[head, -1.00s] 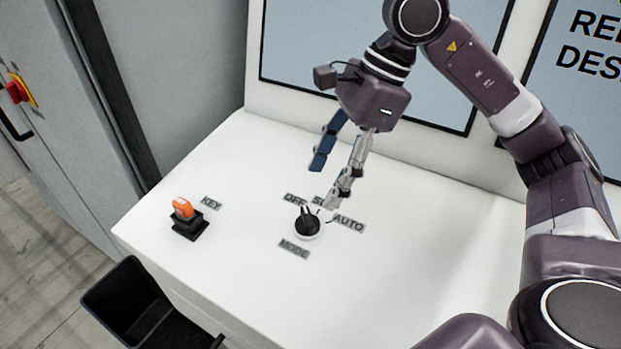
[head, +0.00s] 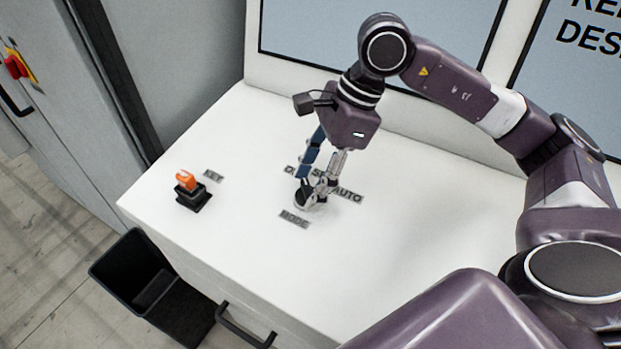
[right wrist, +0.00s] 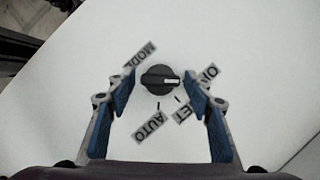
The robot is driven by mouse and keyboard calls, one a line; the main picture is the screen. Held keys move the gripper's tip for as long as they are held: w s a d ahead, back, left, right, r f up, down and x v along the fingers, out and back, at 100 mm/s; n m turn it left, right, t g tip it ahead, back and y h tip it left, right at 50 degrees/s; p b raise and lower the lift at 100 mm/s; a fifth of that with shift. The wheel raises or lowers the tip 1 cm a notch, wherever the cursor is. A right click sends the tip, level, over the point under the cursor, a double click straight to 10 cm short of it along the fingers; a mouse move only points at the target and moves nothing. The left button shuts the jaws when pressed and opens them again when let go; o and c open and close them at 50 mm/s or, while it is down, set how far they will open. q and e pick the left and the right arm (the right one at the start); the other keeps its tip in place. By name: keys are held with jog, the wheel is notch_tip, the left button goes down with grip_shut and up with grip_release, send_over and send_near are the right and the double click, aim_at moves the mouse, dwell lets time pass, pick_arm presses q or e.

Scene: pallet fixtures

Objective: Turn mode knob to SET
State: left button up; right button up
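The black mode knob (head: 308,202) stands on the white console top, partly hidden by my right gripper (head: 316,186) in the head view. In the right wrist view the knob (right wrist: 158,80) shows whole, and its white pointer line is aimed at the OFF label (right wrist: 209,73). The SET label (right wrist: 188,113) and AUTO label (right wrist: 150,128) lie below it in that view. My right gripper (right wrist: 160,84) is open, with one blue-padded finger on each side of the knob and a visible gap to it. My left gripper is not in view.
An orange key switch (head: 188,190) on a black base stands left of the knob. A display panel (head: 375,35) rises behind. The console top right of the knob is clear.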

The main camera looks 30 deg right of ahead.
jog(key=c, duration=0.8)
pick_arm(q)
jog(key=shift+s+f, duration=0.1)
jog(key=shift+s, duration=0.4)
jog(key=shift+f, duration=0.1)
